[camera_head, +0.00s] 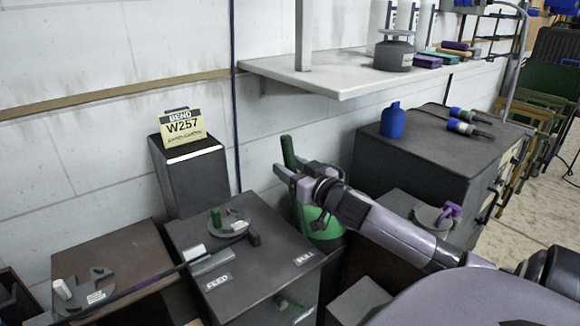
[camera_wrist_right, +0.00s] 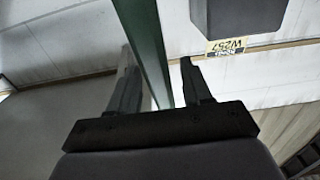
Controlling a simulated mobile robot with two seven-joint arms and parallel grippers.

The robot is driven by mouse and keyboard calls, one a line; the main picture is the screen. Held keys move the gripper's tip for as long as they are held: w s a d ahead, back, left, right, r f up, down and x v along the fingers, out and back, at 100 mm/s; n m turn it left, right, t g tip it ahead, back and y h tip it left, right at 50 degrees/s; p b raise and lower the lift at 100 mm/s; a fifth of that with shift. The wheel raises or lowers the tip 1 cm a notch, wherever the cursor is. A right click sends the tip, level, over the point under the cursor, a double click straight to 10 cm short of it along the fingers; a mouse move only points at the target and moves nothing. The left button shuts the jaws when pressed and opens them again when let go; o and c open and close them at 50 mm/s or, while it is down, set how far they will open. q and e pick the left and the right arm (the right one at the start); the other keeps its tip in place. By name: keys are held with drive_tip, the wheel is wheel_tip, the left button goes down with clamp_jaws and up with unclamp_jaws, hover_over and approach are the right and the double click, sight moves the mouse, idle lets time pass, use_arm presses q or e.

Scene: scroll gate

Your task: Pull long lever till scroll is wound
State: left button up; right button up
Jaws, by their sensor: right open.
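A long green lever (camera_head: 288,152) stands nearly upright, its tip above my right gripper (camera_head: 292,178). In the right wrist view the lever (camera_wrist_right: 146,45) runs between the two fingers of the right gripper (camera_wrist_right: 157,60). The fingers are apart, with gaps beside the lever. A yellow sheet marked BEND W257 (camera_head: 184,126) shows on top of a tall dark box (camera_head: 190,178); whether it is the scroll I cannot tell. My left gripper is not in view.
A green drum (camera_head: 322,226) stands below my right gripper. A white shelf (camera_head: 330,76) juts from the wall above. A blue bottle (camera_head: 393,120) stands on the right cabinet.

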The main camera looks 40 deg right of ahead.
drive_tip(key=shift+w, duration=0.35)
clamp_jaws()
